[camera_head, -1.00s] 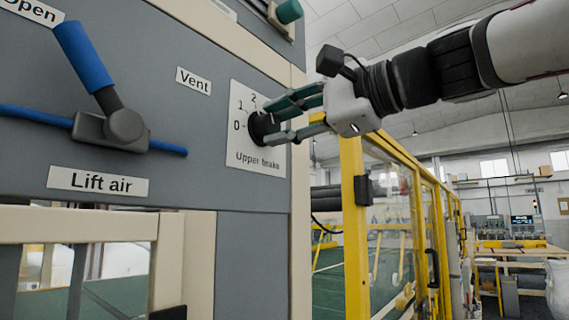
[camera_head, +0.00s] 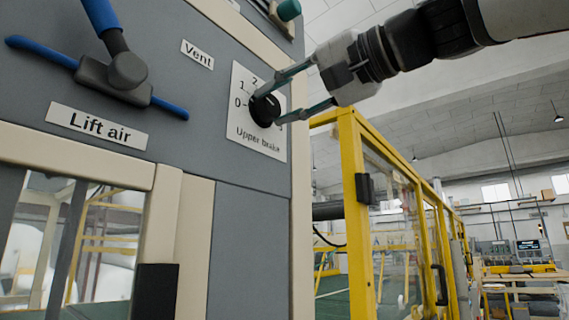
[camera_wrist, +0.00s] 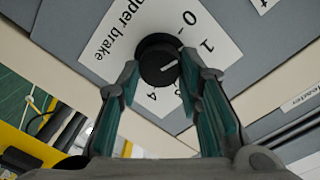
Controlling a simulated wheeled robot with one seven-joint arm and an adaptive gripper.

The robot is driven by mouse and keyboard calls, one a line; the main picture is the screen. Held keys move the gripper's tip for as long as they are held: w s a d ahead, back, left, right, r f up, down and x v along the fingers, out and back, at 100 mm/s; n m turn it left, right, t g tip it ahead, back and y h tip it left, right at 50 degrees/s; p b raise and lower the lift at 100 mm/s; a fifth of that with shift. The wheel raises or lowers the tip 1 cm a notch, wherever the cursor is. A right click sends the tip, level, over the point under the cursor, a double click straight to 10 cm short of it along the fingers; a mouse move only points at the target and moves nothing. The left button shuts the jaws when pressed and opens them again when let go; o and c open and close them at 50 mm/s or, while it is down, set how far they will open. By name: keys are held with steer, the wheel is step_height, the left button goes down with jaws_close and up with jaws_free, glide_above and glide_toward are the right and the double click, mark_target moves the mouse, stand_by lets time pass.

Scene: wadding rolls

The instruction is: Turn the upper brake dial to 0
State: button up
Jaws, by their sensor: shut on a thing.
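The upper brake dial (camera_head: 265,109) is a round black knob on a white plate (camera_head: 247,136) marked with numbers and "Upper brake". A white mark shows on its face; I cannot tell exactly which number it points to, but it points away from 0 in the head view. My gripper (camera_head: 271,107) is shut on the dial, one finger above and one below. In the wrist view the dial (camera_wrist: 158,58) sits between the fingertips of my gripper (camera_wrist: 160,70). The numbers 0, 1 and 4 show there; a finger hides part of the scale.
A blue-handled lever (camera_head: 103,25) above the "Lift air" label (camera_head: 97,125) and a "Vent" label (camera_head: 197,53) are on the grey panel to the left. A green knob (camera_head: 288,10) is above. A yellow-framed guard (camera_head: 353,200) stands right of the panel, below my arm.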

steer(key=n+b, duration=0.2)
steer(key=n, duration=0.2)
steer(key=shift+a+f+n, duration=0.1)
steer(key=shift+n, duration=0.2)
steer(key=shift+b, duration=0.3)
steer(key=o, duration=1.2)
steer(key=shift+c, duration=0.2)
steer(key=v, duration=1.2)
steer(key=shift+f, duration=0.15)
